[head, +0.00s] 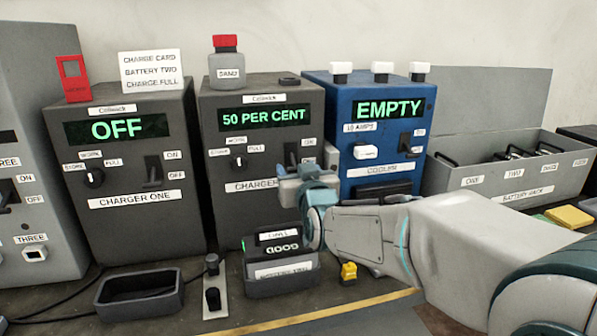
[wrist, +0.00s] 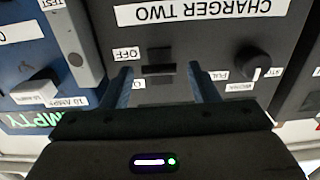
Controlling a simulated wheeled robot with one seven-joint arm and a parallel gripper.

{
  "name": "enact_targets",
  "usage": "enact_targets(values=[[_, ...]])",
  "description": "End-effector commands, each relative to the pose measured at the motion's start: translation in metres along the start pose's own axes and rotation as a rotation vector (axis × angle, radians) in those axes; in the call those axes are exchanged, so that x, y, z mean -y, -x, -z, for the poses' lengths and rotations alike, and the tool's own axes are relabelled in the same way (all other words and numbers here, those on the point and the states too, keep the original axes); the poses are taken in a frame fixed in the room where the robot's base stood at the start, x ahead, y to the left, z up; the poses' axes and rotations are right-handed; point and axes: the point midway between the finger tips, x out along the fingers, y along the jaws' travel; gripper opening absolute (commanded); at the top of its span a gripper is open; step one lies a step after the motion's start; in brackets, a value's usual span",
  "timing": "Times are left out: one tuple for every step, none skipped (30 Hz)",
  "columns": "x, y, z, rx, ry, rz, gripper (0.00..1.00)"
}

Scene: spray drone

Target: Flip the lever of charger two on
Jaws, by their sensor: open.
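Charger two (head: 222,160) is a dark grey box, and its display reads "50 PER CENT". Its lever (head: 290,152) is on the right of its front, beside the ON and OFF labels. My gripper (head: 300,182) is in front of that side and hides part of the nameplate. In the wrist view, which is upside down, the lever (wrist: 159,71) stands between the two spread fingers of my gripper (wrist: 163,76), with the OFF label beside it. The fingers are open and not closed on the lever. I cannot tell clearly which way the lever is set.
Charger one (head: 140,222), reading "OFF", stands to the left. The blue cooler (head: 350,105), reading "EMPTY", stands close on the right. Below my gripper is a holder with a battery (head: 280,258) reading "GOOD". An empty black tray (head: 140,308) lies at the front left.

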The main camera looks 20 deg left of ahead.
Motion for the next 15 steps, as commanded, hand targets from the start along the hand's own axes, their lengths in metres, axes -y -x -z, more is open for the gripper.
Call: enact_targets(values=[[0.0, 0.0001, -0.0001, 0.0, 0.0, 0.0, 0.55], [0.0, 0.0001, -0.0001, 0.0, 0.0, 0.0, 0.55], [-0.0001, 0.0002, -0.0001, 0.0, 0.0, 0.0, 0.49], [-0.0001, 0.0002, -0.0001, 0.0, 0.0, 0.0, 0.41], [-0.0002, 0.0002, -0.0001, 0.0, 0.0, 0.0, 0.32], [-0.0002, 0.0002, -0.0001, 0.0, 0.0, 0.0, 0.21], [-0.0003, 0.0003, -0.0002, 0.0, 0.0, 0.0, 0.13], [-0.0003, 0.0003, -0.0002, 0.0, 0.0, 0.0, 0.1], [-0.0003, 0.0003, -0.0002, 0.0, 0.0, 0.0, 0.1], [-0.0003, 0.0003, -0.0002, 0.0, 0.0, 0.0, 0.1], [-0.0003, 0.0003, -0.0001, 0.0, 0.0, 0.0, 0.1], [-0.0003, 0.0003, 0.0002, 0.001, 0.0, 0.0, 0.1], [-0.0003, 0.0004, 0.0005, 0.002, 0.0, 0.0, 0.1], [-0.0003, 0.0004, 0.001, 0.004, 0.0, -0.001, 0.1], [-0.0003, 0.0005, 0.0018, 0.008, 0.0, -0.001, 0.1]])
